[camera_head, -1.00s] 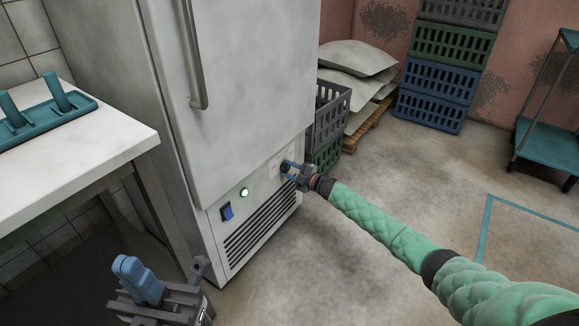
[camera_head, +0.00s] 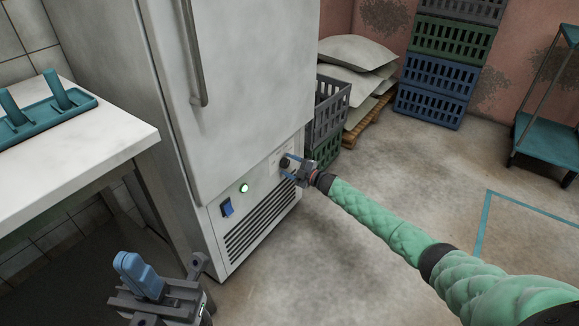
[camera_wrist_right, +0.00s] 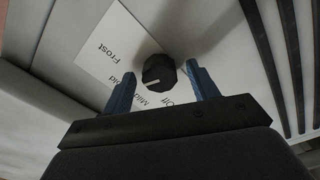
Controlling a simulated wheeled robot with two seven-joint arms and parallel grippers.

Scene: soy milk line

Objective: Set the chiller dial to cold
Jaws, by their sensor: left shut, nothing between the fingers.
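The chiller dial (camera_head: 285,162) is a black knob low on the front of the white chiller (camera_head: 245,90). In the right wrist view the dial (camera_wrist_right: 158,71) sits on a white label plate (camera_wrist_right: 108,45) reading Frost, a partly hidden word ending in "old", a partly hidden "Mild" and Off. My right gripper (camera_head: 291,172) is open just in front of the dial. Its blue fingers (camera_wrist_right: 158,78) are spread, with the dial beyond and between them. My left gripper (camera_head: 126,262) is shut and empty at the lower left.
A blue switch (camera_head: 227,208), a lit green lamp (camera_head: 244,188) and a vent grille (camera_head: 260,225) are left of and below the dial. A white table (camera_head: 100,145) stands left of the chiller. Crates (camera_head: 330,110) stand to its right.

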